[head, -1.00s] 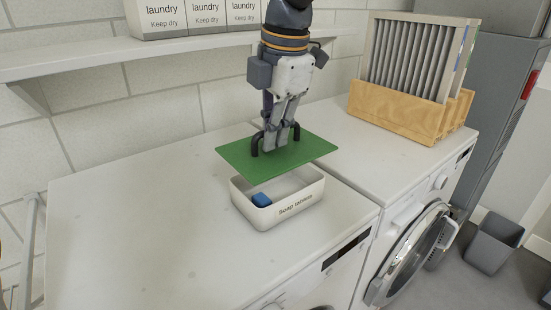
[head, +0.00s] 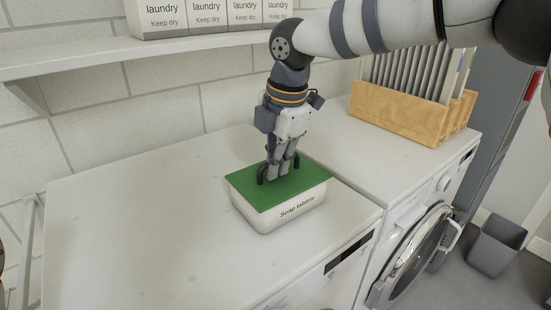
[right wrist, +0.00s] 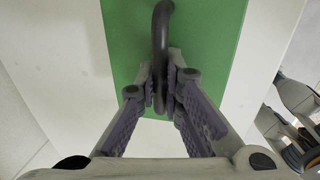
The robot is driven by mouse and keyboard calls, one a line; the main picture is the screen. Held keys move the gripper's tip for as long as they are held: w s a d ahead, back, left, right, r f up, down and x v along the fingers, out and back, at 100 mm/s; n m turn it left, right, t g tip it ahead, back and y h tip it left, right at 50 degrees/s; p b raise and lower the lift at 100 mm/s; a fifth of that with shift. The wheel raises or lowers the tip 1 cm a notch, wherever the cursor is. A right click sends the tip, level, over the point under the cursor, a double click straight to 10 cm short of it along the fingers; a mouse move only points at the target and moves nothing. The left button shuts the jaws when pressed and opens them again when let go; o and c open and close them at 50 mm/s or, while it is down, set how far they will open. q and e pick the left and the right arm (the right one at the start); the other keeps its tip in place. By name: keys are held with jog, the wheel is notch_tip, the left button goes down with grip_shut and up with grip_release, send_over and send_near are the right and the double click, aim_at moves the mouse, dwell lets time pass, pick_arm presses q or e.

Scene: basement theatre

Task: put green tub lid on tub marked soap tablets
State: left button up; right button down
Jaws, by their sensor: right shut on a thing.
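The green lid (head: 302,185) lies over the top of the white tub (head: 262,218) marked "Soap tablets", on the white machine top. From this angle it appears to rest on the rim, with slight overhang at the left and right corners; I cannot tell whether it is fully seated. My right gripper (head: 278,176) points down from above and is shut on the lid's dark arched handle. In the right wrist view the fingers (right wrist: 163,95) pinch the handle (right wrist: 162,40), with the green lid (right wrist: 212,45) beneath. The tub's inside is hidden. My left gripper is not in view.
A wooden crate (head: 400,112) of pleated filters stands on the right-hand machine. A shelf (head: 110,57) with laundry boxes (head: 208,18) runs along the wall at the back. The machine top (head: 120,220) left of the tub is clear. A grey bin (head: 497,248) stands on the floor.

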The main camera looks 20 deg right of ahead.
aim_at(283, 183)
jog(key=shift+f, duration=0.1)
jog(key=c, duration=1.7)
grip_release()
jog(key=r, duration=0.4)
jog(key=s+r, duration=0.1)
jog(key=r, duration=0.3)
jog(key=s+r, duration=0.1)
jog(key=r, duration=0.4)
jog(key=shift+s+d, duration=0.15)
jog(key=shift+d, duration=0.25)
jog(key=shift+f, duration=0.1)
